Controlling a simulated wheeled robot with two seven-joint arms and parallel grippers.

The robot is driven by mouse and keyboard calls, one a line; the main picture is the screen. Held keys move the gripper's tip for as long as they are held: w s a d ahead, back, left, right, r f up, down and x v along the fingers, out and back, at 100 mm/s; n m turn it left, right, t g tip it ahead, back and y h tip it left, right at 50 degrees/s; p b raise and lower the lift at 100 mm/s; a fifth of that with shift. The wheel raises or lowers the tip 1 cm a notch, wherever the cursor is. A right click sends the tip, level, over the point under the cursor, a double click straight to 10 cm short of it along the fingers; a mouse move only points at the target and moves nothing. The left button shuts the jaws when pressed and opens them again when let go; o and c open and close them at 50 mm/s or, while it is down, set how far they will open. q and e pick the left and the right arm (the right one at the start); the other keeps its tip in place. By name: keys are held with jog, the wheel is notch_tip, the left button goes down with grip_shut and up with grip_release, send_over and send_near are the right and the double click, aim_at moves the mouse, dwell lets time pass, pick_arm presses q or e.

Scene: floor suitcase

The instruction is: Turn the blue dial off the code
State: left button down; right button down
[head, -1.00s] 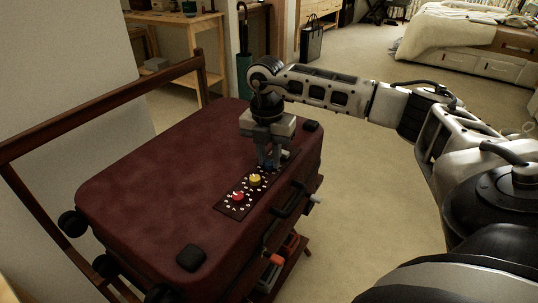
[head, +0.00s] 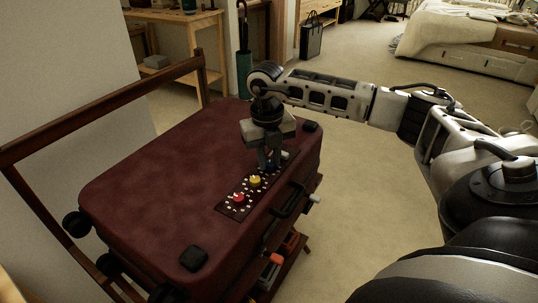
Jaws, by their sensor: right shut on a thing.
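A dark red suitcase (head: 150,180) lies flat on a wooden stand. A dark dial plate (head: 226,210) on its top, near the front right edge, carries a red dial (head: 239,198), a yellow dial (head: 255,181) and a blue dial (head: 271,168) in a row, with white marks around them. My right gripper (head: 270,165) points down at the far end of the plate and is shut on the blue dial. The fingers hide most of the blue dial, so I cannot read its pointer. My left gripper does not show.
A dark handle (head: 290,199) and a latch stick out from the suitcase's front side. Black corner pieces (head: 194,258) sit on its top. A wooden rail (head: 110,103) runs behind it. Carpet floor (head: 365,190) to the right is clear.

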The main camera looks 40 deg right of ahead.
aim_at(268, 165)
jog(key=n, duration=0.5)
jog(key=shift+n, duration=0.3)
dwell(0.4)
jog(key=c, duration=1.2)
grip_release()
jog(key=shift+c, duration=0.2)
notch_tip(268, 165, up, 16)
jog(key=p, duration=0.1)
jog(key=shift+a+p, duration=0.25)
jog(key=shift+p, duration=0.1)
jog(key=shift+s, duration=0.1)
